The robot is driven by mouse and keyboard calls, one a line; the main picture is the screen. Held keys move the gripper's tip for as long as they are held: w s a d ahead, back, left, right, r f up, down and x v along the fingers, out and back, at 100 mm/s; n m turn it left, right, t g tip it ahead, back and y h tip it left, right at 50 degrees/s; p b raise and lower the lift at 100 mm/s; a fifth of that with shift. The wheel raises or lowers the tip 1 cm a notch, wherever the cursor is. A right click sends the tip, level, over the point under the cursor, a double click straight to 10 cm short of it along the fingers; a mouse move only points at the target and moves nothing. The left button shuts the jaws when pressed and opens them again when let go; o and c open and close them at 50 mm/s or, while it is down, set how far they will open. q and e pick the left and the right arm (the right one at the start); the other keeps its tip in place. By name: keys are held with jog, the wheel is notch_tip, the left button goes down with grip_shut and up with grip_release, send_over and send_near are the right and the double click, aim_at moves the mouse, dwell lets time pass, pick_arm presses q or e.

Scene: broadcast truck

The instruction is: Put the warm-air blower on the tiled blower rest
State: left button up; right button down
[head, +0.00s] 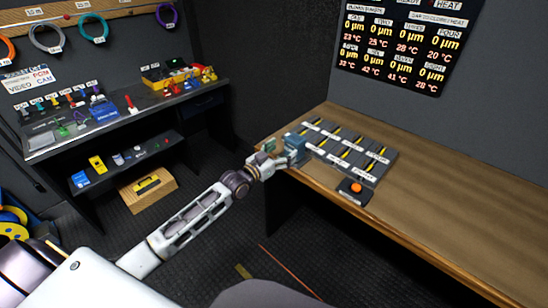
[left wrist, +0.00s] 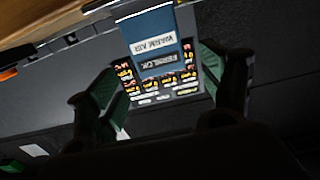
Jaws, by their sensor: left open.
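I cannot pick out the tiled blower rest for certain. My right gripper is not in view.
Labelled grey units with yellow marks (head: 345,152) stand on the wooden bench (head: 440,215), right of the gripper. A black box with an orange button (head: 355,190) is in front. The bench's right part is clear. A readout board (head: 405,45) hangs behind; a tool shelf (head: 125,105) stands left.

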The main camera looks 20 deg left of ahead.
pick_arm(q)
jog(key=shift+v, duration=2.1)
jog(key=shift+f, duration=0.2)
